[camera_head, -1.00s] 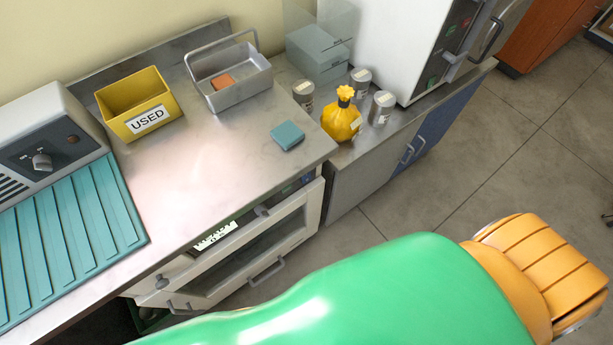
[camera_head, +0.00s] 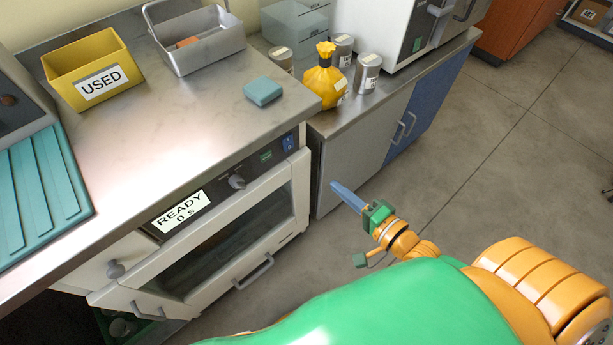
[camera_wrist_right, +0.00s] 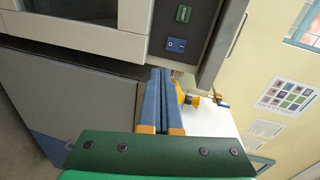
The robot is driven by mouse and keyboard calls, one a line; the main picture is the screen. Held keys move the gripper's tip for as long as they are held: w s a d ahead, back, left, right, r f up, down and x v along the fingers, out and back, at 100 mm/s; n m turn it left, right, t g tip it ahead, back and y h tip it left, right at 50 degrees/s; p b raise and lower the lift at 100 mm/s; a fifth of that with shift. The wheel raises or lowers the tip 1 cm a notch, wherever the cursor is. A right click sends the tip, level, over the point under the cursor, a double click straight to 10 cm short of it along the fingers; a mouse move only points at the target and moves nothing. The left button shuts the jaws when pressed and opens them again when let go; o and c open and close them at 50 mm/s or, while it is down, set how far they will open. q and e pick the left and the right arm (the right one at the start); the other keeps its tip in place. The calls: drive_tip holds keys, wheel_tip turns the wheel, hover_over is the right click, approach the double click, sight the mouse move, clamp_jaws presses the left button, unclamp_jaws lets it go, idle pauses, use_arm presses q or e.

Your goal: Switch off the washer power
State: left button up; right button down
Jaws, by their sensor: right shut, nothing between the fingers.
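My right gripper (camera_head: 335,186) is shut and empty, in front of the grey cabinet, right of and lower than the switch. It also shows in the right wrist view (camera_wrist_right: 160,72). My left gripper is not in view.
The counter (camera_head: 150,130) holds a yellow USED bin (camera_head: 85,75), a metal basket (camera_head: 205,50) and a teal block (camera_head: 263,91). A yellow bag (camera_head: 325,80) and several metal tins stand on the lower cabinet (camera_head: 345,165). The washer's door handle (camera_head: 253,271) sticks out.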

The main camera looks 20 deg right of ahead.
sight(290, 147)
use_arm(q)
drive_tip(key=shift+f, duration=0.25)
use_arm(e)
drive_tip(key=shift+a+r+m, duration=0.35)
drive_tip(key=shift+r+m, duration=0.05)
drive_tip(key=shift+r, duration=0.35)
drive_tip(key=shift+w, duration=0.15)
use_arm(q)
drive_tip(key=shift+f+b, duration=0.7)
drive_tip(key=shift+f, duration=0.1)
use_arm(e)
drive_tip(key=x, duration=1.4)
drive_tip(key=shift+a+r, duration=0.1)
drive_tip(key=shift+r, duration=0.2)
